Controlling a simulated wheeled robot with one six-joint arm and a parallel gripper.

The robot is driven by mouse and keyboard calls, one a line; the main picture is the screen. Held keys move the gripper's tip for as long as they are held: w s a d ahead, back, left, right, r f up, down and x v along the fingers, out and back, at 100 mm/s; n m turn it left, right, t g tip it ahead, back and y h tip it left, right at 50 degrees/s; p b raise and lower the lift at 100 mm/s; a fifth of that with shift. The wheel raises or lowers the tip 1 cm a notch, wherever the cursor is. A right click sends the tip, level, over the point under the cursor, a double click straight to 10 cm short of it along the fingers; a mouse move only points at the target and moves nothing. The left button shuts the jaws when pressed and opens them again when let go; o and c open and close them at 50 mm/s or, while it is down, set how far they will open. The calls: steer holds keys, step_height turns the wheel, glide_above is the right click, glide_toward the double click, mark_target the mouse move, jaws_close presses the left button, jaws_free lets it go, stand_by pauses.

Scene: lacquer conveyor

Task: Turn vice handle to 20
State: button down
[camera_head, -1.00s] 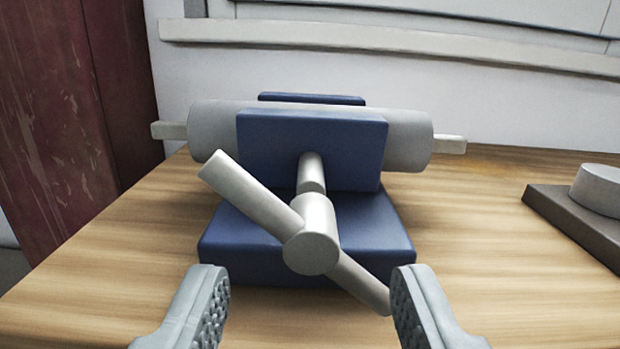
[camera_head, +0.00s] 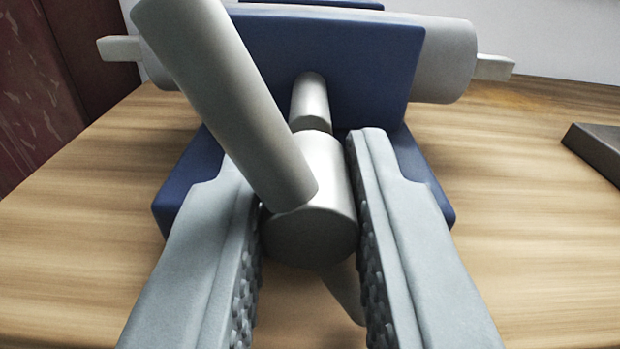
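The blue vice (camera_head: 365,60) stands on the wooden table and has a grey cylinder (camera_head: 445,55) lying sideways behind its front jaw. The grey vice handle (camera_head: 235,110) has a round hub (camera_head: 310,235) facing me. Its bar slants steeply from upper left to lower right; the lower end is partly hidden by the right finger. My gripper (camera_head: 305,225) has one finger on each side of the hub, closed in close against it. The exact contact on the left side is hard to tell. I see no number or scale on the vice.
A dark flat block (camera_head: 600,150) lies at the right edge. A dark red panel (camera_head: 40,95) stands at the left, and a pale wall is behind.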

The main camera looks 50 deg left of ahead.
steer(key=shift+m, duration=0.3)
steer(key=m, duration=0.5)
steer(key=shift+m, duration=0.3)
steer(key=m, duration=0.5)
steer(key=shift+r, duration=0.1)
steer(key=m, duration=0.6)
steer(key=shift+m, duration=0.3)
steer(key=m, duration=0.5)
steer(key=shift+w, duration=0.1)
steer(key=shift+m, duration=0.4)
steer(key=c, duration=1.1)
jaws_free()
steer(key=shift+d, duration=0.1)
steer(key=shift+c, duration=0.2)
